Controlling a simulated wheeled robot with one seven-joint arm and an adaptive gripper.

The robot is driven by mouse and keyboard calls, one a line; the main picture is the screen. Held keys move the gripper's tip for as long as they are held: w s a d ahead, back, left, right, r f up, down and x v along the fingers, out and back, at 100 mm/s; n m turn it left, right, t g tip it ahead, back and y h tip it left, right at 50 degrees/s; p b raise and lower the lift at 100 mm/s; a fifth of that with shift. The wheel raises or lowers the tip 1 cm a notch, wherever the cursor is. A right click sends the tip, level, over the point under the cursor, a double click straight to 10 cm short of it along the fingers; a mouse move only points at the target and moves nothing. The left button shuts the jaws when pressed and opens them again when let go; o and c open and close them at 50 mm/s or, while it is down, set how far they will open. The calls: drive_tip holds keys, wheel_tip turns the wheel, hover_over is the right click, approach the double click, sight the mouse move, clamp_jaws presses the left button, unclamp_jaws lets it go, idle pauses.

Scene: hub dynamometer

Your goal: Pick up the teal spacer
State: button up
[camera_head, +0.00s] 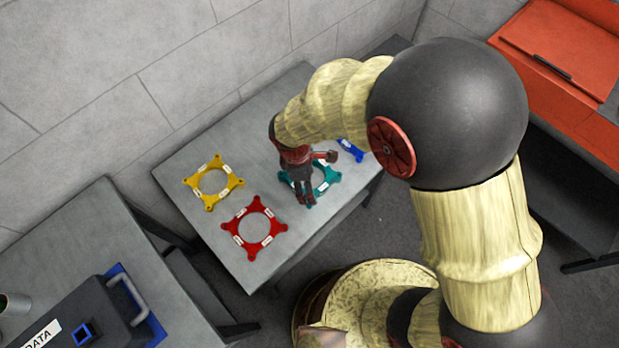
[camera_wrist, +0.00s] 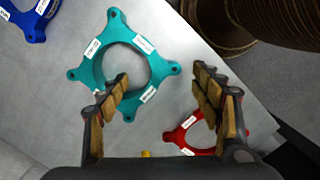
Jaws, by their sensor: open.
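The teal spacer (camera_head: 326,177) is a flat ring with pointed lugs and white labels, lying on a grey table. My gripper (camera_head: 307,196) is over it in the head view and hides part of it. In the wrist view the teal spacer (camera_wrist: 152,45) lies beyond the open fingers, toward the left. My gripper (camera_wrist: 165,85) is open with nothing between its fingertips. The left finger overlaps the ring's lower left edge in that view; I cannot tell whether they touch.
A yellow spacer (camera_head: 213,184), a red spacer (camera_head: 254,227) and a blue spacer (camera_head: 350,150) lie on the same table (camera_head: 203,224). A second table at lower left bears a dark case (camera_head: 85,318). A red cabinet (camera_head: 565,55) stands at upper right.

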drive_tip(key=f+b, duration=0.1)
drive_tip(key=f, duration=0.1)
drive_tip(key=f+b, duration=0.1)
drive_tip(key=f, duration=0.2)
drive_tip(key=f+b, duration=0.1)
drive_tip(key=f, duration=0.2)
drive_tip(key=shift+s+d+f+b, duration=0.1)
drive_tip(key=shift+s+d+b, duration=0.05)
drive_tip(key=shift+s+b, duration=0.2)
drive_tip(key=c, duration=0.3)
clamp_jaws()
idle(0.3)
